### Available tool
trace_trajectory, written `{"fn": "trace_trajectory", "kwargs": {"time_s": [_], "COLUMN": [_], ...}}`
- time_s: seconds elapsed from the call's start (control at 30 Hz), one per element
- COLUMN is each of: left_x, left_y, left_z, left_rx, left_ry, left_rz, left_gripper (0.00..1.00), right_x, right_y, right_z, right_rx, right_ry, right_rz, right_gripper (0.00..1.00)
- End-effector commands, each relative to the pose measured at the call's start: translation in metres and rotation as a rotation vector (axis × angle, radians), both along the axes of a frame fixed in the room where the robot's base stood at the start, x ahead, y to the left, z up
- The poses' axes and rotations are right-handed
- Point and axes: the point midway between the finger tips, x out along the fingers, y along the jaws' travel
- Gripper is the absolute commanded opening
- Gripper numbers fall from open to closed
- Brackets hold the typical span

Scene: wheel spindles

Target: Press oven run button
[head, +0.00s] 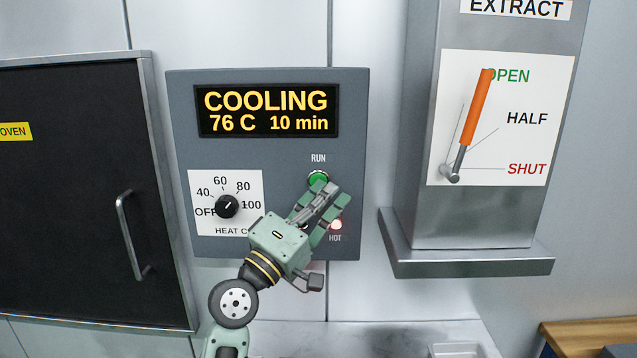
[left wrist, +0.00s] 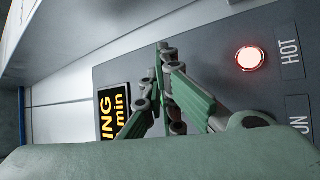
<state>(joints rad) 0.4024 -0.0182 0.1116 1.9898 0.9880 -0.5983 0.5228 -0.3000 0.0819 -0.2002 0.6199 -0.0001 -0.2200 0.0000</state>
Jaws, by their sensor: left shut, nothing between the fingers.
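The oven's grey control panel (head: 350,120) is on the wall, with a round green button (head: 317,178) in a metal ring under the RUN label. My left gripper (head: 325,188) is shut and empty, its fingertips just at the lower edge of the button and covering part of it. I cannot tell whether they touch it. In the left wrist view the shut fingers (left wrist: 164,50) come together in front of the panel (left wrist: 215,50); the green button cannot be made out there. My right gripper is not in view.
The display (head: 267,111) reads COOLING, 76 C, 10 min. The HOT lamp (head: 336,224) glows red, also in the left wrist view (left wrist: 250,59). A heat knob (head: 227,206) is left of my gripper. The dark oven door (head: 70,200) and an orange EXTRACT lever (head: 476,108) flank the panel.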

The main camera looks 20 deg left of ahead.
Motion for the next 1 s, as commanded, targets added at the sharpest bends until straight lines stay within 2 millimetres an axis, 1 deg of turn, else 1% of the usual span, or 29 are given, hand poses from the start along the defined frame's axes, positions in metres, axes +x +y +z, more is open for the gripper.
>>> {"fn": "trace_trajectory", "kwargs": {"time_s": [0.3,0.67,0.77,1.0], "left_x": [-0.013,-0.016,-0.022,-0.046], "left_y": [-0.003,-0.004,-0.006,-0.013], "left_z": [0.001,0.000,0.000,0.001], "left_rx": [0.000,0.000,-0.001,0.001], "left_ry": [0.000,0.000,0.001,0.001], "left_rz": [0.001,0.001,0.000,0.001], "left_gripper": [0.00,0.00,0.00,0.00], "right_x": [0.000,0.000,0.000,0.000], "right_y": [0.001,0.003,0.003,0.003], "right_z": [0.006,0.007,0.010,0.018], "right_rx": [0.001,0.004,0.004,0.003], "right_ry": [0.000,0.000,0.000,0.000], "right_rz": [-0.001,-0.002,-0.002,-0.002], "right_gripper": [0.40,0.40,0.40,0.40]}}
